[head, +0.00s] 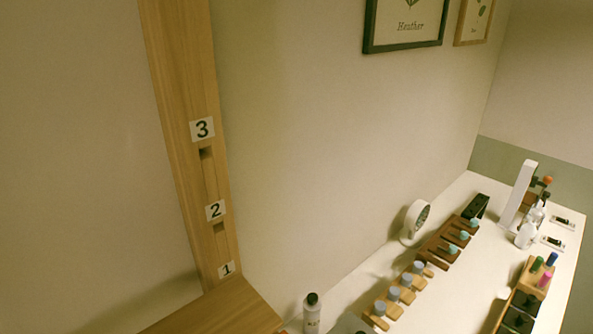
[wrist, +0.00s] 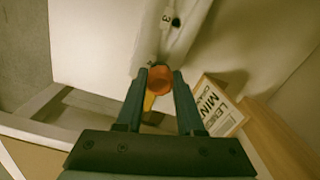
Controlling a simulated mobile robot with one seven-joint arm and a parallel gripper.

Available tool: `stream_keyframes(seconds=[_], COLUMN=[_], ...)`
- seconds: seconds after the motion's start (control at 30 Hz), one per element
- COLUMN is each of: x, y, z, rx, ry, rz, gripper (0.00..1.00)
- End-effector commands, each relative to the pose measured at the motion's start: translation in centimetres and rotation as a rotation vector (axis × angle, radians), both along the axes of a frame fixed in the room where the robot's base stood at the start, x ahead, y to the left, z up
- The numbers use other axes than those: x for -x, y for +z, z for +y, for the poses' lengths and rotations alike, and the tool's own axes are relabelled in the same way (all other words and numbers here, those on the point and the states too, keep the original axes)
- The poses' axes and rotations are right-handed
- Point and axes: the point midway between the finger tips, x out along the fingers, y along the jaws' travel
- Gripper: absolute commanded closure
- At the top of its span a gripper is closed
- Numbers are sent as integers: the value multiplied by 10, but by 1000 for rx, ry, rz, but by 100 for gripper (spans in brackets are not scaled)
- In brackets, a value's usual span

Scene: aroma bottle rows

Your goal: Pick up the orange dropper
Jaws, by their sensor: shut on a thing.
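In the wrist view, my gripper (wrist: 160,75) is shut on the orange dropper (wrist: 160,79). Its round orange top sits between the two fingertips. A yellow-orange part (wrist: 149,101) shows below the top, between the fingers. The rest of the dropper is hidden or too small to tell. I cannot make out my gripper in the head view. A small orange-red round thing (head: 547,180) shows there beside a tall white stand, and I cannot tell what it is.
In the wrist view, a lettered sign (wrist: 218,105) and a wooden edge (wrist: 262,125) lie close to the right finger. A white surface (wrist: 90,50) is at left. In the head view, bottle rows (head: 405,290) and a white round device (head: 415,222) stand on the white table.

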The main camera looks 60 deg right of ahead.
Motion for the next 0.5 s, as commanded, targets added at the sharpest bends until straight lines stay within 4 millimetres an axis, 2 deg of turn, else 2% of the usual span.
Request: stream_keyframes(seconds=[0.27, 0.5], x=[-1, -1], y=[12, 40], z=[0, 0], rx=[1, 2], ry=[1, 1], rz=[-2, -2], gripper=[77, 77])
